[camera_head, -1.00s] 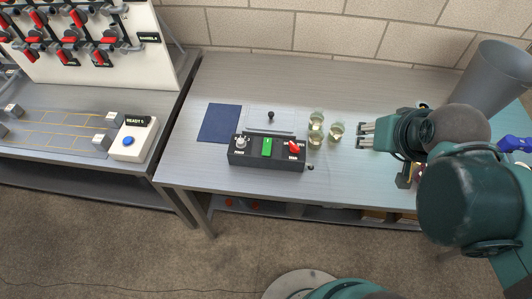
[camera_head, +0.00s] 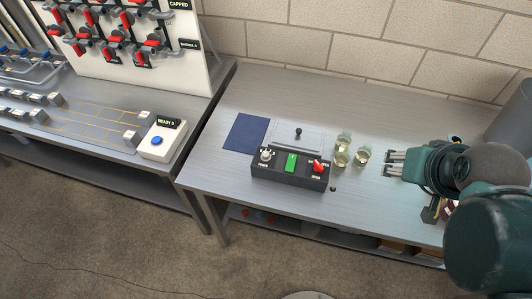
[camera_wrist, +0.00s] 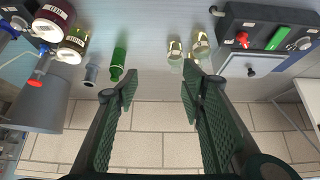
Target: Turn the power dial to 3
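A black control box (camera_head: 290,180) stands on the grey table. A pale grey dial (camera_head: 266,155) is at its left end, with white marks around it too small to read. A green switch (camera_head: 291,162) is in the middle and a red knob (camera_head: 318,166) at the right end. In the wrist view the red knob (camera_wrist: 242,38), green switch (camera_wrist: 277,38) and dial (camera_wrist: 304,43) show at the top right. My gripper (camera_head: 391,163) is to the right of the box, beyond the glasses. Its fingers (camera_wrist: 160,80) are apart, with nothing between them.
Several small glasses (camera_head: 342,158) stand between the box and my gripper. A blue mat (camera_head: 246,132) and a grey plate with a black knob (camera_head: 298,133) lie behind the box. A green bottle (camera_wrist: 118,62) and grey bin (camera_wrist: 42,100) show in the wrist view.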

